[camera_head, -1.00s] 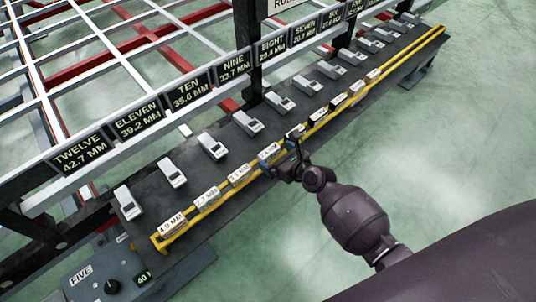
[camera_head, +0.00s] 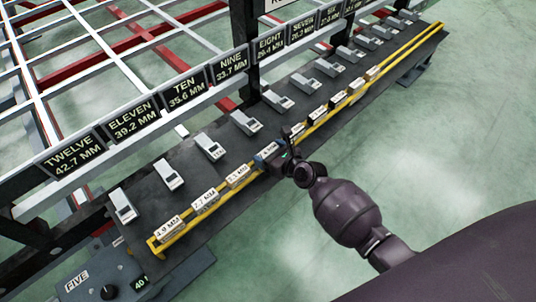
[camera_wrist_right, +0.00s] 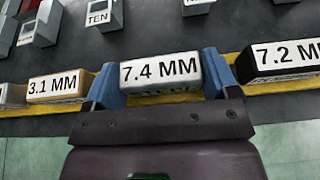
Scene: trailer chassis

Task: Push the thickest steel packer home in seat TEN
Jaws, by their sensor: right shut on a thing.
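My right gripper (camera_head: 270,158) is shut on the packer marked 7.4 MM (camera_wrist_right: 160,73), at the yellow rack (camera_head: 160,248). In the right wrist view its two blue fingers (camera_wrist_right: 158,80) stand at the packer's two ends. The packer is a white-faced block, still in line with its neighbours. The TEN sign, 35.6 MM (camera_head: 185,92), is on the rail. A grey block with a TEN label (camera_wrist_right: 97,15) shows at the upper left of the right wrist view, behind the rack. My left gripper is not in view.
Packers marked 3.1 MM (camera_wrist_right: 55,86) and 7.2 MM (camera_wrist_right: 285,57) flank the held one closely. More packers line the rack. A row of grey blocks (camera_head: 122,207) stands between rack and signs, with clear dark bench between. A dial box labelled FIVE (camera_head: 88,285) is at lower left.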

